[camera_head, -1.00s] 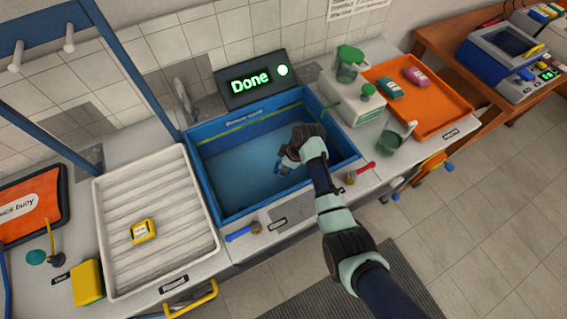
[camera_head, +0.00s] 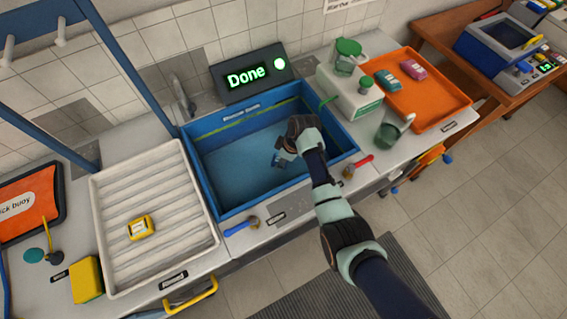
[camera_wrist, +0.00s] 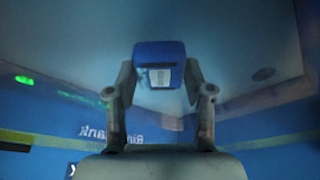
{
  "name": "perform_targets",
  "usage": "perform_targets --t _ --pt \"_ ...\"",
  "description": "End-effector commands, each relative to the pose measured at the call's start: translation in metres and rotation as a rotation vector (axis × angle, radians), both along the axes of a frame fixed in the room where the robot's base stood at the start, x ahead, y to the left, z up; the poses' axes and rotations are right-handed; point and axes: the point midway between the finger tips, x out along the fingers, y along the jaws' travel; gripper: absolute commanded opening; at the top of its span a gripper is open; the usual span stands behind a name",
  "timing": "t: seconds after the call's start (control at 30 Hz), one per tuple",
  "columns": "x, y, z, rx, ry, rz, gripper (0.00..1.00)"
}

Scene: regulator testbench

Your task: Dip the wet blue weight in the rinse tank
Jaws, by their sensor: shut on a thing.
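The rinse tank (camera_head: 222,211) is a blue open basin with water in it, set in the counter. My gripper (camera_head: 280,160) is over and inside the tank's rim, right of its middle, and points down into it. In the wrist view my gripper (camera_wrist: 160,85) is shut on a blue weight (camera_wrist: 158,52) with a pale label, one finger at each side. The tank's blue wall (camera_wrist: 235,130) fills the lower part of that view. In the head view the weight is mostly hidden by my gripper. Whether the weight touches the water, I cannot tell.
A display (camera_head: 248,77) behind the tank reads "Done" beside a lit green light. Left is a white ribbed tray (camera_head: 170,185) with a yellow weight (camera_head: 141,227). Right is an orange tray (camera_head: 428,100) with a teal weight (camera_head: 387,80) and a pink weight (camera_head: 412,69). Red and blue taps front the tank.

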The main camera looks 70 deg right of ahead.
Motion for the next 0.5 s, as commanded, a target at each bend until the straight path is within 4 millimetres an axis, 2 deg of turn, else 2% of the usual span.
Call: perform_targets --t 0.5 --pt "0.018 -0.016 0.001 -0.001 -0.001 0.000 0.00"
